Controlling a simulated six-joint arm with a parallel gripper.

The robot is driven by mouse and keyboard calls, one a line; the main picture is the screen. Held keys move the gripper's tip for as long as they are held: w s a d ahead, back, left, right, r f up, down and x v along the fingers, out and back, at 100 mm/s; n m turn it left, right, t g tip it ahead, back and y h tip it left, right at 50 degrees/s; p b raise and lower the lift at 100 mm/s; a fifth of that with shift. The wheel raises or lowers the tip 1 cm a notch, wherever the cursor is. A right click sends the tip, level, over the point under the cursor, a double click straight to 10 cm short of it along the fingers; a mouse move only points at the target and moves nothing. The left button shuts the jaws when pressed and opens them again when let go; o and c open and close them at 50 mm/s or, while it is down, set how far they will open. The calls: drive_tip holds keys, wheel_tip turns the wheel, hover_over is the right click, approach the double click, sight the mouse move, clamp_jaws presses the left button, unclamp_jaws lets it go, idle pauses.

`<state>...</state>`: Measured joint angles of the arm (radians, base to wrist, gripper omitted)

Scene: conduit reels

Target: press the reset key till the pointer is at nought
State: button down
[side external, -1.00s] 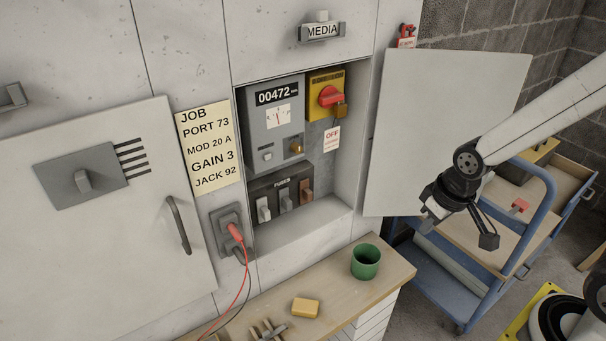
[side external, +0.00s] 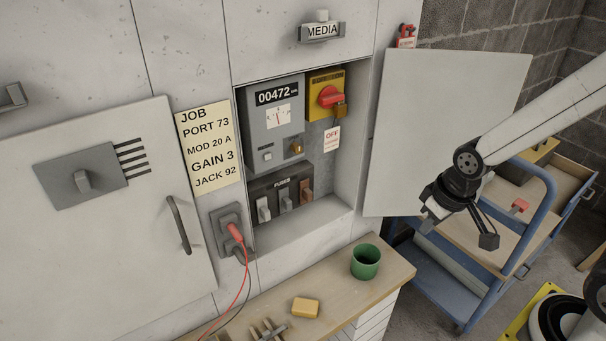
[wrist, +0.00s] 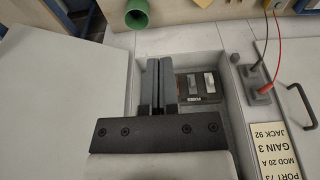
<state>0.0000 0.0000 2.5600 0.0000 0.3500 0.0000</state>
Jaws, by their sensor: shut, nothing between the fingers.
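A grey meter unit (side external: 272,128) with the counter "00472" stands in the open cabinet recess in the side view. Its white dial (side external: 279,117) has a thin pointer near the middle; the scale is too small to read. My gripper (side external: 425,217) is shut and empty, right of the recess and in front of the open door, apart from the meter. In the wrist view my shut fingers (wrist: 156,64) show; the meter is hidden there.
The open cabinet door (side external: 445,130) stands behind my gripper. A fuse block (side external: 280,198) lies below the meter, and a yellow isolator with red knob (side external: 327,94) at its right. A green cup (side external: 366,262) stands on the bench (side external: 340,290). A blue trolley (side external: 470,290) is at right.

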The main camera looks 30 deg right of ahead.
sight(268, 156)
idle(0.3)
drive_tip(key=w+a+n+t+y, duration=0.2)
drive_tip(key=w+a+n, duration=0.4)
drive_tip(key=w+n, duration=0.6)
drive_tip(key=w+a+n+t+y, duration=0.1)
drive_tip(key=w+a+n+t, duration=0.3)
drive_tip(key=w+a+n, duration=0.3)
drive_tip(key=shift+w+r+n+y, duration=0.2)
drive_tip(key=shift+w+n+y, duration=0.2)
drive_tip(key=shift+w+n, duration=2.45)
drive_tip(key=shift+s, duration=0.1)
drive_tip(key=w, duration=0.8)
drive_tip(key=shift+w, duration=0.25)
drive_tip(key=shift+w, duration=0.15)
drive_tip(key=shift+w, duration=0.25)
